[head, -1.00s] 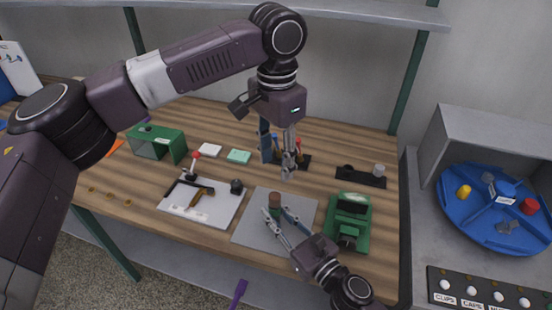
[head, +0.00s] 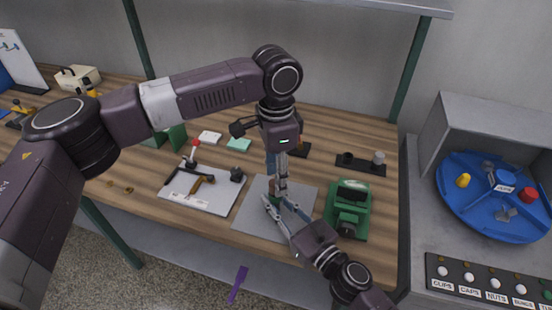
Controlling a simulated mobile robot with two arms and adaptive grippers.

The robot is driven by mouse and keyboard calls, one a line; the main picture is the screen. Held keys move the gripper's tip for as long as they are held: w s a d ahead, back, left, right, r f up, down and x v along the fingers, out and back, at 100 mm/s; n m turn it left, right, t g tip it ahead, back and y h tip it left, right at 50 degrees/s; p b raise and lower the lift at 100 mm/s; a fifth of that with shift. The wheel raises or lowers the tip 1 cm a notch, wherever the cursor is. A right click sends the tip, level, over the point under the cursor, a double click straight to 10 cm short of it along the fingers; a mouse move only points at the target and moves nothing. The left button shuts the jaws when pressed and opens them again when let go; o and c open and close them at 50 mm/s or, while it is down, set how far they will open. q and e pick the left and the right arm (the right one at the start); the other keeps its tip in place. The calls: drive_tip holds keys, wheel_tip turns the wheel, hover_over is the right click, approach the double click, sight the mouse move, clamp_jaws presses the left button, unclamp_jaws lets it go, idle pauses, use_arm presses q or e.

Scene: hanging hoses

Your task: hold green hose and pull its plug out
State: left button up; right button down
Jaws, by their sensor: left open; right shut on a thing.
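The green hose (head: 274,197) looks like a short dark piece standing on the grey mat (head: 252,222). My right gripper (head: 276,203) comes in from the lower right and is shut on it. My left gripper (head: 281,190) points straight down over the hose with its fingers open, its tips at the hose's upper end. The plug is hidden behind the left fingers, so I cannot tell whether they touch it.
A green machine (head: 348,208) stands right of the mat. A white board (head: 200,190) with tools lies to the left. A black holder (head: 360,164) is behind. A blue turntable (head: 495,195) with parts and a labelled button panel (head: 495,285) are at far right.

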use_arm(q)
drive_tip(key=shift+f, duration=1.25)
drive_tip(key=shift+c, duration=0.5)
clamp_jaws()
